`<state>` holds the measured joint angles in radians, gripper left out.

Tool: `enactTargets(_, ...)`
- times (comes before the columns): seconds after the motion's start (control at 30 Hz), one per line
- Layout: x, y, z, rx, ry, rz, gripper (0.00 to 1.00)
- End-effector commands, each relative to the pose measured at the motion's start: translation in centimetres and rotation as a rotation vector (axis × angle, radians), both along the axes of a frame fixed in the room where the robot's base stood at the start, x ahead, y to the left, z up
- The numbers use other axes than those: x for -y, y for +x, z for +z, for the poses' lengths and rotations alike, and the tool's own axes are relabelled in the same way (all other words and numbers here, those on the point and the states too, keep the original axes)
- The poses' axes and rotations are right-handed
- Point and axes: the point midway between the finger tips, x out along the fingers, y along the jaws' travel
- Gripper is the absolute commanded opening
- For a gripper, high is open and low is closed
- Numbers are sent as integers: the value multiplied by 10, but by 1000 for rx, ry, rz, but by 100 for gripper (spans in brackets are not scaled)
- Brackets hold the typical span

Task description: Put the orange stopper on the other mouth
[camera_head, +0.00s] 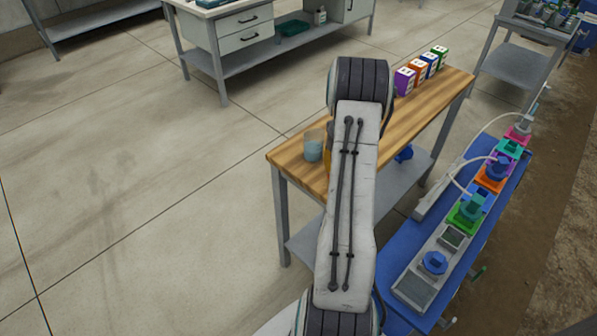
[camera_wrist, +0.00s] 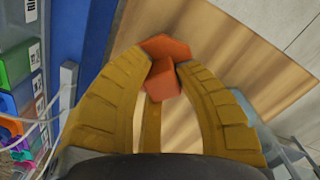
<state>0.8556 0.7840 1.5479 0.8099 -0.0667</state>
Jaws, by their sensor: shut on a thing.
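The orange stopper (camera_wrist: 166,84) is between the tips of my gripper's yellow fingers (camera_wrist: 162,58) in the wrist view. My gripper is shut on it over the wooden bench top (camera_wrist: 262,62); I cannot tell its height above the wood. In the head view my arm hides the stopper and most of the gripper. A blue skid (camera_head: 403,268) stands right of the bench, with a row of coloured plates, including a pink one (camera_head: 518,133), an orange one (camera_head: 490,181) and a green one (camera_head: 465,219). Stoppers with pale tubes stand on some plates. I cannot make out which mouth is open.
A clear beaker of bluish liquid (camera_head: 313,147) stands at the bench's left end. Several coloured boxes (camera_head: 404,81) line its far end. A blue object (camera_head: 404,154) lies on the lower shelf. A blue knob (camera_head: 435,262) sits at the skid's near end. Floor to the left is clear.

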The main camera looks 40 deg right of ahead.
Motion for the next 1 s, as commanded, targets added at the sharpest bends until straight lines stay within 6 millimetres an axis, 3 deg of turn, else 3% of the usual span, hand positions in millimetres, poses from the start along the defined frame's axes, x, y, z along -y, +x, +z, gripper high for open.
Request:
enactTargets(0.03, 17, -17, -1, 1, -1, -46, 8)
enactTargets(0.2, 60, -68, -1, 1, -1, -173, 8)
enactTargets(0.5, 119, -179, -2, 0, 0, -407, 8)
enactTargets(0.8, 145, -280, -2, -1, 1, -599, 8)
enactTargets(1.0, 150, -321, -1, 1, -1, -673, 8)
